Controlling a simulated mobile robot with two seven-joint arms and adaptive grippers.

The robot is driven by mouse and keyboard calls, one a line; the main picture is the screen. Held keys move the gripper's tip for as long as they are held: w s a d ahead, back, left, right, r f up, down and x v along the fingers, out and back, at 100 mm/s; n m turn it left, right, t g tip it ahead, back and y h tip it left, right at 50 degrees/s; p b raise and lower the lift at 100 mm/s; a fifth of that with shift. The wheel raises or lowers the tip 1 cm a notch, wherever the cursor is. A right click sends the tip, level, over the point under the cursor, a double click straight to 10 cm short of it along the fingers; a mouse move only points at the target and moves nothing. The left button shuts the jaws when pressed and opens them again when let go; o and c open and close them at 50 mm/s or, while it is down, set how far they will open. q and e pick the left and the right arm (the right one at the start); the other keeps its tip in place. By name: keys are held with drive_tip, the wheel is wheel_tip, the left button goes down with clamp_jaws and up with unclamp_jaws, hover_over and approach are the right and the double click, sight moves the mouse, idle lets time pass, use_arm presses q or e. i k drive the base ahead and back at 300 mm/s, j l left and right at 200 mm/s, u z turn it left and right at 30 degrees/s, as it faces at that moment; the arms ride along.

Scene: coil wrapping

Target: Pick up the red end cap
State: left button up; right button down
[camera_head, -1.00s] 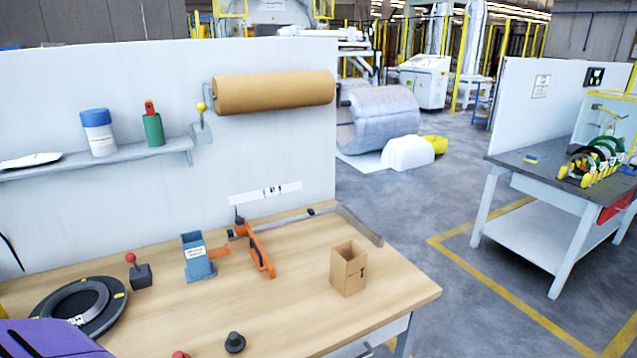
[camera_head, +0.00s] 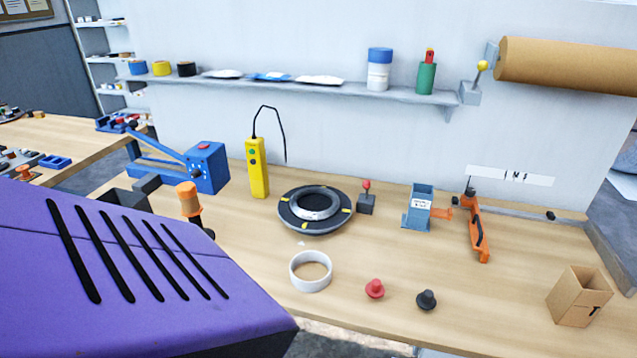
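The red end cap (camera_head: 375,289) stands on the wooden table near its front edge, in the head view. A similar black end cap (camera_head: 427,300) stands just to its right, and a white ring (camera_head: 311,272) lies to its left. The red cap is free, with nothing touching it. A large purple panel with black slots fills the lower left of the view and hides part of the table. Neither of my grippers shows in the view.
A coil on a dark turntable (camera_head: 314,208) sits behind the caps. A blue dispenser (camera_head: 419,207), an orange tool (camera_head: 477,229) and a cardboard box (camera_head: 580,296) are to the right. A yellow pendant (camera_head: 257,168) and blue machine (camera_head: 203,167) stand at the back left.

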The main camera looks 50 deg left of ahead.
sight(374, 289)
drive_tip(key=u, duration=1.15)
drive_tip(key=j, duration=0.35)
drive_tip(key=j+z, duration=0.7)
